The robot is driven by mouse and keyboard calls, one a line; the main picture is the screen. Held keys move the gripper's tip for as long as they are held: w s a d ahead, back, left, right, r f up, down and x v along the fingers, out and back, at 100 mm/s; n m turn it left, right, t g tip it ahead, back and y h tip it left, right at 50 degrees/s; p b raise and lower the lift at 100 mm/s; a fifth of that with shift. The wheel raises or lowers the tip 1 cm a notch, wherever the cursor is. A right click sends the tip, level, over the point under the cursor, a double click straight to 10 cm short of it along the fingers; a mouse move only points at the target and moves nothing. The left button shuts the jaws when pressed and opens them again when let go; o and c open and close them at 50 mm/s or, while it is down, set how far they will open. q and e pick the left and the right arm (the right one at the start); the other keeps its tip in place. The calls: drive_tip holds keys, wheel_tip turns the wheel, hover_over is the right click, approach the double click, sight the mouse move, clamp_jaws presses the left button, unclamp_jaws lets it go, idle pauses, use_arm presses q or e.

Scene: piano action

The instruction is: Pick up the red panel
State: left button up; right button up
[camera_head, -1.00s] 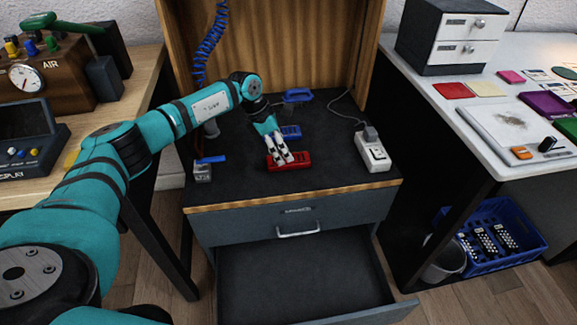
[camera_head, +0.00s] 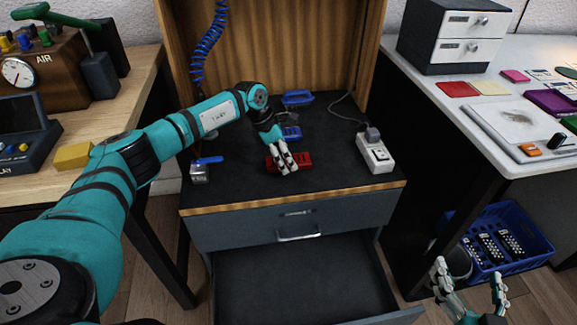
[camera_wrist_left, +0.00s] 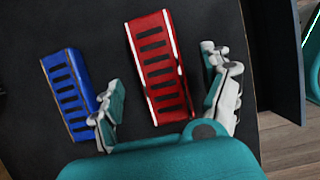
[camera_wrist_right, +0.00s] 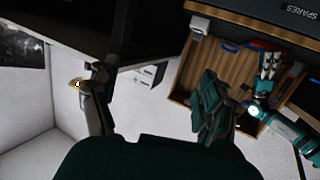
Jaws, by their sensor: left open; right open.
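The red panel (camera_head: 302,160) lies flat on the black top of the drawer cabinet. In the left wrist view the red panel (camera_wrist_left: 158,66) shows a row of dark slots and lies between my open left fingers. My left gripper (camera_wrist_left: 165,95) holds nothing. A blue slotted panel (camera_wrist_left: 68,92) lies beside the red one, behind my left finger. My right gripper (camera_head: 470,290) is open and empty at the lower right, low in front of the right-hand table.
The cabinet's lower drawer (camera_head: 300,280) is pulled out. A white power strip (camera_head: 375,155) and a small metal box with a blue lever (camera_head: 200,172) flank the red panel. A blue crate (camera_head: 510,240) stands under the right table.

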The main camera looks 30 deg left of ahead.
use_arm(q)
drive_tip(key=shift+b+x, duration=0.45)
drive_tip(key=shift+x, duration=0.3)
use_arm(e)
drive_tip(key=r+t, duration=0.1)
drive_tip(key=r, duration=0.1)
drive_tip(key=r+t, duration=0.1)
drive_tip(key=a+r+t+y, duration=0.1)
drive_tip(key=r, duration=0.1)
drive_tip(key=shift+w+r, duration=0.2)
drive_tip(key=shift+r, duration=0.1)
use_arm(q)
drive_tip(key=shift+c, duration=0.3)
drive_tip(key=c, duration=1.3)
